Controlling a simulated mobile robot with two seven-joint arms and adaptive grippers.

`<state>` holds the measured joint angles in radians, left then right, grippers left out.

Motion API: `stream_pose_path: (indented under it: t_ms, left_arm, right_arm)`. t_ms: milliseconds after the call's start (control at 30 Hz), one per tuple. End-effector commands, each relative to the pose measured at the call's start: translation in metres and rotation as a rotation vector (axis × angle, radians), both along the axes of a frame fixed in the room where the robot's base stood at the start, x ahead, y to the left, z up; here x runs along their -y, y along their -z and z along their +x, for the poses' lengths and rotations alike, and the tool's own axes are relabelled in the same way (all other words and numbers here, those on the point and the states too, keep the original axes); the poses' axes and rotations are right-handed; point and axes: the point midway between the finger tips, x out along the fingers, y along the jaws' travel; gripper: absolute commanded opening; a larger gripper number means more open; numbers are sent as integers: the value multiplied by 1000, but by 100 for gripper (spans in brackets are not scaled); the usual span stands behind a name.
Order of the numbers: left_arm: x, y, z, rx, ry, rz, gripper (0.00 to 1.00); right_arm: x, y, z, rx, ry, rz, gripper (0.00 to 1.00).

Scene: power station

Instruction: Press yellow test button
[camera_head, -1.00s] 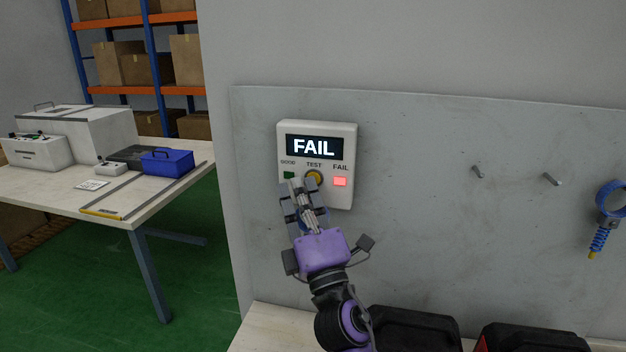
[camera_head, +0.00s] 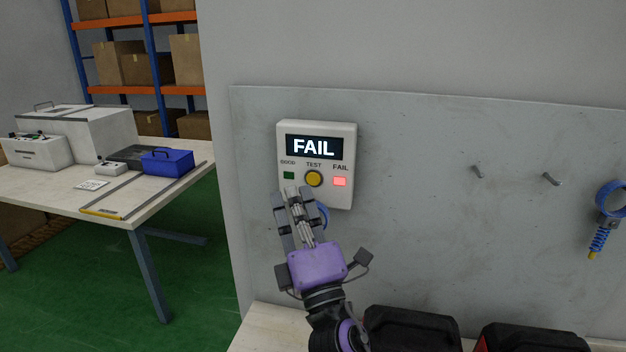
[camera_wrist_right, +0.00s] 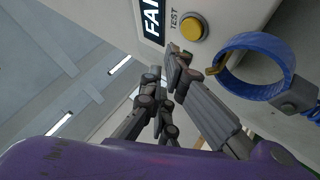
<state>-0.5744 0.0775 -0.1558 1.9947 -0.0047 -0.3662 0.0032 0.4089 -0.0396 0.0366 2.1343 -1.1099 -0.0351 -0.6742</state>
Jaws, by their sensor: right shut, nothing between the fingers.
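The yellow test button (camera_head: 314,178) sits in the middle of the white tester box (camera_head: 345,197) on the grey wall panel. The button is fully visible and shows close up in the right wrist view (camera_wrist_right: 191,26). The display (camera_head: 314,147) reads FAIL. The FAIL lamp (camera_head: 340,182) glows red, and the GOOD lamp (camera_head: 289,175) is dark green. My right gripper (camera_head: 292,191) is shut and empty, with its fingertips just below and left of the button, apart from it. Its fingers also show in the right wrist view (camera_wrist_right: 170,75). My left gripper is out of view.
A blue ring (camera_wrist_right: 228,65) is close beside my right fingers, mostly hidden in the head view. Pegs and another blue ring tool (camera_head: 611,196) are on the panel at right. Black cases (camera_head: 412,328) stand below. A table (camera_head: 140,206) with a blue box stands left.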

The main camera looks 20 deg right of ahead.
Motion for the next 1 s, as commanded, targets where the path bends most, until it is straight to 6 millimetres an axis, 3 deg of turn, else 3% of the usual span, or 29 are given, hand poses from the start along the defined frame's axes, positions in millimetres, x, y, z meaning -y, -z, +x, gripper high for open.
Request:
stream_pose_path:
  t_ms: [333, 1000]
  left_arm:
    - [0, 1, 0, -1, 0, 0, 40]
    - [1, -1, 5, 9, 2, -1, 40]
  right_arm:
    - [-17, 0, -25, 0, 0, 1, 0]
    - [-17, 0, -26, 0, 1, 1, 0]
